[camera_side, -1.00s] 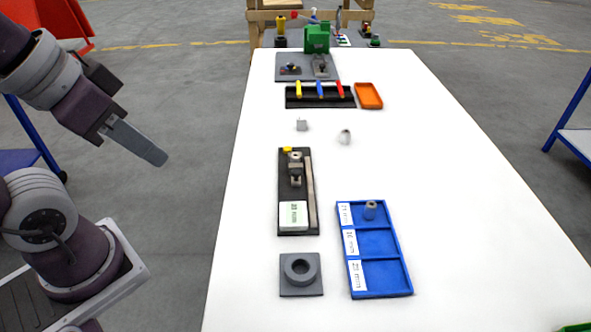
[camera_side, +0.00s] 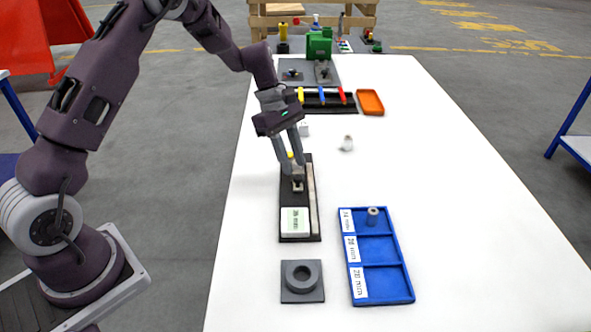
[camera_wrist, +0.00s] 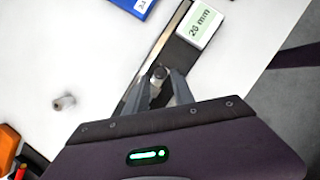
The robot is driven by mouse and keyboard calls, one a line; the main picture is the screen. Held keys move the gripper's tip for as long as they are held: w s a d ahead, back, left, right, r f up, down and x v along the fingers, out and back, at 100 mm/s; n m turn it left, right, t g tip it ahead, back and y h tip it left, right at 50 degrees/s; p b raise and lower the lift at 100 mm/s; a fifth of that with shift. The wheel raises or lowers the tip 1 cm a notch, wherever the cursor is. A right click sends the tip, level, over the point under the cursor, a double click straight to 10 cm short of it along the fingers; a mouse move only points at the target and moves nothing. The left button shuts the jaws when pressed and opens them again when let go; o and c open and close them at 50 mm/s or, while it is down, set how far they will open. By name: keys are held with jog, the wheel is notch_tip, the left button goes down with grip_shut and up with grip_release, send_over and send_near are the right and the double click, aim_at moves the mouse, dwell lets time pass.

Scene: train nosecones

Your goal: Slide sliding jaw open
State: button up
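The black fixture (camera_side: 287,197) lies on the white table and carries a small grey metal sliding jaw (camera_side: 297,185), with a light strip along its right side. A white block labelled 20 mm (camera_side: 294,221) sits at its near end; the block also shows in the wrist view (camera_wrist: 199,23). My gripper (camera_side: 293,164) reaches down over the far part of the fixture. In the wrist view its two fingers (camera_wrist: 160,86) are apart, one on each side of the jaw's round-topped part (camera_wrist: 158,73). The fingertip contact is hidden.
A blue tray (camera_side: 381,300) with three labelled compartments stands right, holding a small grey cylinder (camera_side: 373,215). A grey ring block (camera_side: 302,282) is in front. Small loose parts (camera_side: 346,143), a colored-peg rack (camera_side: 322,107) and an orange tray (camera_side: 371,102) lie beyond. The right side is clear.

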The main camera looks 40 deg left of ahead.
aim_at(298, 177)
jog(key=shift+x, duration=1.5)
grip_shut()
